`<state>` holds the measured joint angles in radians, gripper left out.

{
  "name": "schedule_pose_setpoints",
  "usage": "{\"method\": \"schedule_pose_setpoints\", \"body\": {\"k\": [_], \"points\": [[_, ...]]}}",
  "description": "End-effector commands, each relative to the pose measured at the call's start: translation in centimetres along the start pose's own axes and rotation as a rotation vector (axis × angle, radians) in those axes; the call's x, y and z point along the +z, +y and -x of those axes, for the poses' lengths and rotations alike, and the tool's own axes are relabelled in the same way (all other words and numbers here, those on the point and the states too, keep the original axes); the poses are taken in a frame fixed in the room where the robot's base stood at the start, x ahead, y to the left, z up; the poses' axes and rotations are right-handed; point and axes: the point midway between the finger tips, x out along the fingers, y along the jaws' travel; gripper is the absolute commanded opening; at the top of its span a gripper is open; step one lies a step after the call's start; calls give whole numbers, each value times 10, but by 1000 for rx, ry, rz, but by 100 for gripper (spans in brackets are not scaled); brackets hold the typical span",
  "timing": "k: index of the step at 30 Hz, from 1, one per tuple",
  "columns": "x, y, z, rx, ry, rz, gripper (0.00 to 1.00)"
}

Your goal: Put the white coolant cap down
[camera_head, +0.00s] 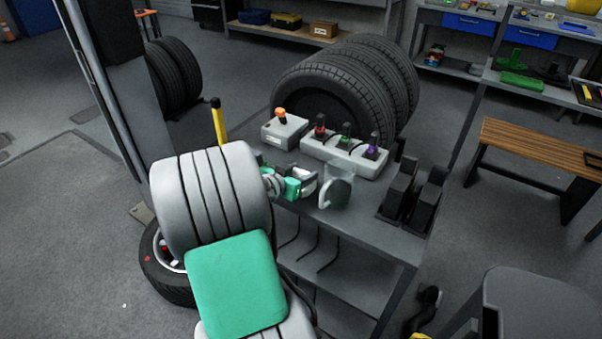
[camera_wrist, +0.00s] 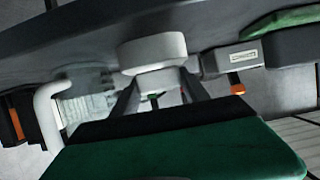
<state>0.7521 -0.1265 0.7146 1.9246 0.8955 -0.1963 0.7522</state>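The white coolant cap (camera_wrist: 152,53) is a short round piece at the fingertips of my gripper in the wrist view. The two dark fingers (camera_wrist: 158,85) reach it from both sides and appear closed on it. In the head view my gripper (camera_head: 304,184) is low over the left front of the grey workbench (camera_head: 385,238), where my arm and the clutter partly hide the cap. The cap is close to the bench top; I cannot tell whether it touches it.
A clear vessel with a white handle (camera_head: 335,192) stands just right of my gripper. Behind are a box with an orange knob (camera_head: 283,130) and a white block (camera_head: 343,154) with red, green and purple-topped pieces. Black blocks (camera_head: 411,192) stand at the right.

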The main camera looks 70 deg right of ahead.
Motion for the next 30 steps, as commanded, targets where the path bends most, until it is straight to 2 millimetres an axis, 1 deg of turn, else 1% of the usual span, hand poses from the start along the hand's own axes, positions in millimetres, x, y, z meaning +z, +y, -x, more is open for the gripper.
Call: {"method": "schedule_pose_setpoints", "body": {"k": [1, 7, 13, 17, 20, 27, 30], "points": [[0, 0, 0, 0, -1, 0, 58], [0, 0, 0, 0, -2, 0, 74], [0, 0, 0, 0, -2, 0, 74], [-5, 0, 4, -1, -1, 0, 74], [-3, -2, 22, -6, -1, 1, 74], [-3, -3, 85, -9, -1, 1, 74], [-3, -2, 105, -6, -1, 2, 74]]}}
